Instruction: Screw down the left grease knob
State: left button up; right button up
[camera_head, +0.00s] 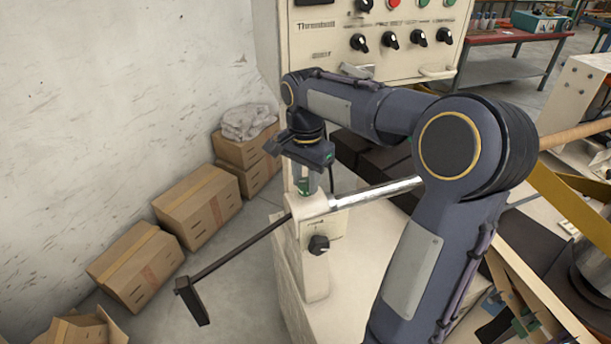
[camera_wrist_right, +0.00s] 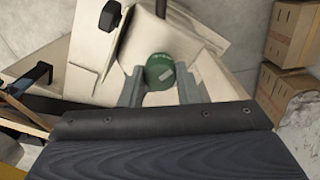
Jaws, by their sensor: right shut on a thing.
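The green grease knob (camera_wrist_right: 160,72) sits on top of the cream machine post (camera_head: 309,215). In the right wrist view it lies between the two fingers of my right gripper (camera_wrist_right: 160,88), which is shut on it. In the head view my right arm comes in from the right and the gripper (camera_head: 305,182) points down onto the post top. My left gripper is in neither view.
A metal bar (camera_head: 375,192) and a dark crank handle (camera_head: 235,248) stick out from the post. A black knob (camera_head: 318,244) is on its front. A control panel (camera_head: 375,30) stands behind. Cardboard boxes (camera_head: 197,205) line the left wall.

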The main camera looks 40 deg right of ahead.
aim_at(306, 181)
jog(key=m+p, duration=0.1)
jog(key=m, duration=0.5)
jog(key=shift+r+m, duration=0.1)
jog(key=shift+m, duration=0.2)
jog(key=m, duration=0.4)
jog(key=shift+m, duration=0.3)
jog(key=o, duration=1)
jog(key=shift+c, duration=0.2)
notch_tip(306, 181, up, 8)
jog(key=shift+f, duration=0.15)
jog(key=shift+s+f+b, duration=0.1)
jog(key=shift+b, duration=0.2)
